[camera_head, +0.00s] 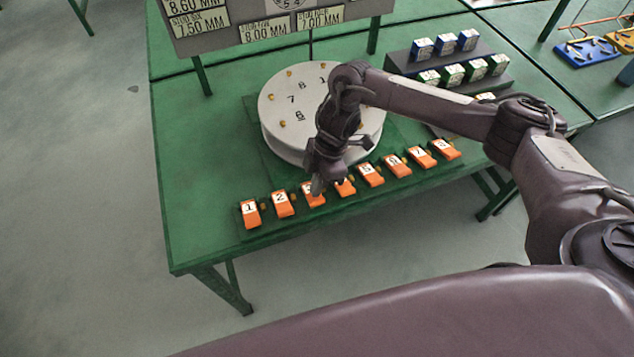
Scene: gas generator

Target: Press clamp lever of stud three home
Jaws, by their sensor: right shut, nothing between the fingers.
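A row of orange clamp levers with white number labels runs along the front edge of the green table. Lever 1 (250,214) is at the left end and lever 2 (282,204) is beside it. The third lever (310,198) is partly hidden by my right gripper (317,188), and its number is hard to read. My right gripper is shut and empty, pointing down at the third lever's right side. I cannot tell whether it touches the lever. The fourth lever (346,189) is partly covered too. My left gripper is not in view.
A round white numbered disc (278,143) stands behind the levers, close to my right arm. A dark stepped rack (485,82) with blue and green blocks is at the back right. A sign board (225,35) stands at the back. The table's left part (195,170) is clear.

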